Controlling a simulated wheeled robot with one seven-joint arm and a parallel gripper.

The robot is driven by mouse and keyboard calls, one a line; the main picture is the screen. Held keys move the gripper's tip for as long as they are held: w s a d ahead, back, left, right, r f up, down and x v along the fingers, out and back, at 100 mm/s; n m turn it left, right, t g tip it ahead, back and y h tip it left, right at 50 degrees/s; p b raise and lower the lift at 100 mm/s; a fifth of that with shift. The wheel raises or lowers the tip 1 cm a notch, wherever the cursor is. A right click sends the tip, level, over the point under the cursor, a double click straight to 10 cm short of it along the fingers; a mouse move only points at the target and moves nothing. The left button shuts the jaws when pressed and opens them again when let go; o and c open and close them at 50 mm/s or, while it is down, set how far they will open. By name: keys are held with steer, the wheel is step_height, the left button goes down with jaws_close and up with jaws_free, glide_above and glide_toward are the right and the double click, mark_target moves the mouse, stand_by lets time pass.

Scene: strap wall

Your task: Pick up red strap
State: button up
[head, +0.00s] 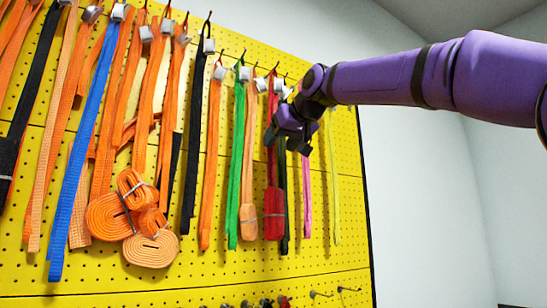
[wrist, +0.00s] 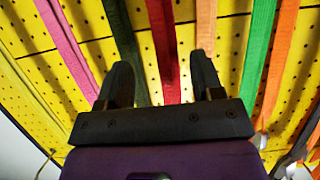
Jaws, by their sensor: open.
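The red strap (head: 273,185) hangs on the yellow pegboard, between a light orange strap and a dark strap, with a thicker bundled lower part. My gripper (head: 280,135) is in front of its upper part and hides some of it in the head view. In the wrist view the red strap (wrist: 163,45) runs down between the two open fingers of my gripper (wrist: 160,80). The fingers are apart and nothing is visibly held. I cannot tell how far the strap is from the fingers in depth.
A dark strap (wrist: 124,45) hangs close to the left finger and a light orange strap (wrist: 205,25) close to the right one. A green strap (head: 236,160) and a pink strap (head: 306,195) hang further out. The pegboard (head: 330,262) is close behind.

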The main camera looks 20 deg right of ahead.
mark_target(274, 148)
steer(key=x, duration=0.5)
steer(key=shift+w+a+f, duration=0.15)
steer(key=shift+w+f, duration=0.05)
steer(key=c, duration=1.1)
